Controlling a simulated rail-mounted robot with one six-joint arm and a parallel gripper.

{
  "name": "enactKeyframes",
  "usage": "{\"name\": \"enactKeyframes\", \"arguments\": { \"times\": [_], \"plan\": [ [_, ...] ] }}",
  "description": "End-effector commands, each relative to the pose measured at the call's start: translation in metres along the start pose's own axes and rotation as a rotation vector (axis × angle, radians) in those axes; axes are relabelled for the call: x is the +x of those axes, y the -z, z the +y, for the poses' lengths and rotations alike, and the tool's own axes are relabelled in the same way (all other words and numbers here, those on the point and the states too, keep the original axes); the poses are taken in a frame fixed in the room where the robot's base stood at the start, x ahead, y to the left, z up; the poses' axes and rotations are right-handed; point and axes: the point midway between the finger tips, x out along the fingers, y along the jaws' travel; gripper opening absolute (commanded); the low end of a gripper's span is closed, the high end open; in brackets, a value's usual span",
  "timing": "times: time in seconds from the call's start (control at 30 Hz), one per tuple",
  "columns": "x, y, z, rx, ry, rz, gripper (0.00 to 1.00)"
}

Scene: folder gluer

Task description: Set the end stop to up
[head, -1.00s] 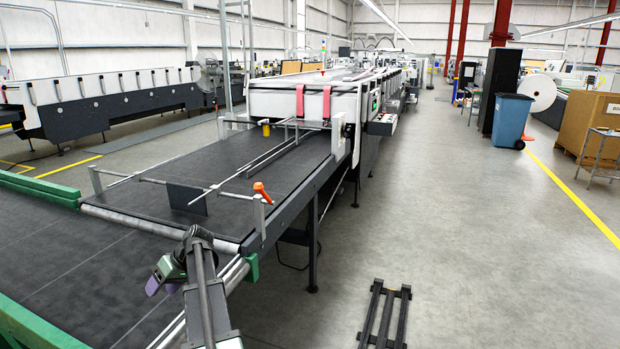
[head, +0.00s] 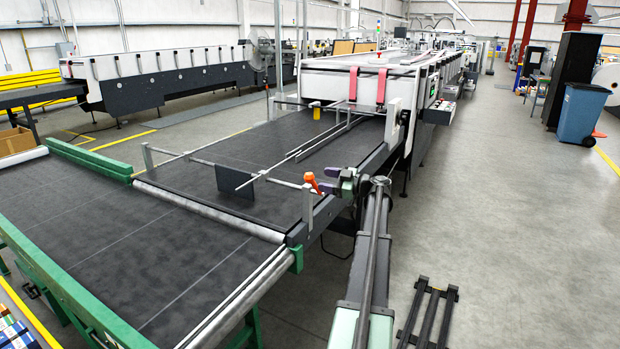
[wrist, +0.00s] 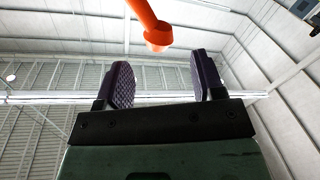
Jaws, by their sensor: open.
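The end stop is a dark flat plate (head: 236,184) hanging down from a cross rod over the black belt in the head view. An orange lever (head: 312,182) sits at the rod's right end, above a post on the belt's side, and leans up and left. My gripper (head: 327,187) is just right of the lever, its fingers pointing toward it. In the wrist view my gripper (wrist: 164,72) is open, with two dark padded fingers apart. The orange lever (wrist: 152,27) shows beyond the fingertips, in line with the gap. I see no contact with it.
The belt's frame edge (head: 320,212) runs below my gripper. Two long guide rods (head: 305,148) stretch over the belt toward the white machine (head: 335,83). A black rack (head: 428,308) lies on the floor at right.

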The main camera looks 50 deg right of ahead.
Motion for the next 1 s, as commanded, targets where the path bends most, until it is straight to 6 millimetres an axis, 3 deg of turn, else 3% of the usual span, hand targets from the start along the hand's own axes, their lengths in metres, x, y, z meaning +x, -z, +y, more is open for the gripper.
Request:
{"name": "enactKeyframes", "arguments": {
  "times": [0.1,0.3,0.6,1.0],
  "plan": [
    [0.031,0.0,0.0,0.001,0.002,0.001,0.62],
    [0.064,0.0,0.0,0.001,0.001,0.0,0.62],
    [0.07,0.0,0.0,0.001,0.0,-0.001,0.62],
    [0.07,0.0,0.0,0.001,0.001,-0.001,0.03]
  ]
}}
